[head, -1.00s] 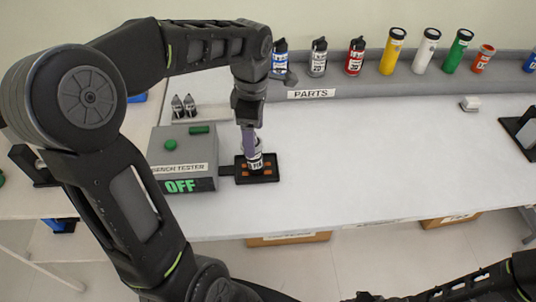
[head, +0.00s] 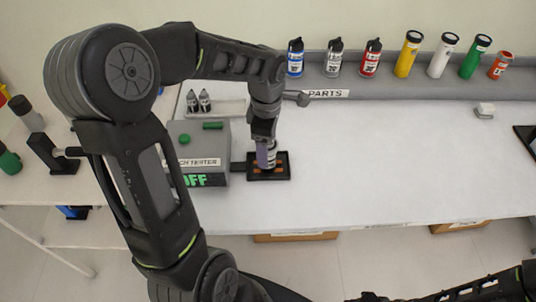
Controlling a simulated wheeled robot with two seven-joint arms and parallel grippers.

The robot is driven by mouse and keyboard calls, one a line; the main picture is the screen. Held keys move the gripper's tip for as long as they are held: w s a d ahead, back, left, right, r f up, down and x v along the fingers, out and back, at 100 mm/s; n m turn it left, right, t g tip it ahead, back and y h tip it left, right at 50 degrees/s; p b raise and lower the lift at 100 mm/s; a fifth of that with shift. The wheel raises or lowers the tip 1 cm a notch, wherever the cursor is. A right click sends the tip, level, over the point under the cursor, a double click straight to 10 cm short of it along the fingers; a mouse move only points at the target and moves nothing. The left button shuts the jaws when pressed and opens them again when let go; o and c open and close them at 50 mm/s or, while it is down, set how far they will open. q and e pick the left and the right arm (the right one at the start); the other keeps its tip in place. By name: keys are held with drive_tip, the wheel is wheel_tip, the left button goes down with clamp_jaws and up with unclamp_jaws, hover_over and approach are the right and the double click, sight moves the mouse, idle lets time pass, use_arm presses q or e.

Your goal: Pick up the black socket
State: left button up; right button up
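A flat black tray-like socket (head: 283,172) with orange marks lies on the white bench, joined to the bench tester's right side. A small pale cylinder with dark markings (head: 271,157) stands upright on it. My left gripper (head: 266,158) points straight down at this cylinder, its purplish fingers close against it. The fingers overlap it, so whether they grip it cannot be told. A black block with a side peg (head: 52,153) stands on the left table, apart from my grippers. My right forearm shows at the bottom right, its gripper out of view.
The grey bench tester (head: 200,150) reads partly "OFF", with a small tray (head: 228,107) of two dark-tipped parts behind it. Several bottles and coloured tubes (head: 408,54) stand on the back PARTS shelf (head: 390,92). The middle bench is clear.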

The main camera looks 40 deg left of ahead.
sight(271, 165)
use_arm(q)
wheel_tip(271, 165, down, 2)
drive_tip(key=shift+f, duration=0.25)
drive_tip(key=shift+c, duration=0.3)
clamp_jaws()
idle(0.8)
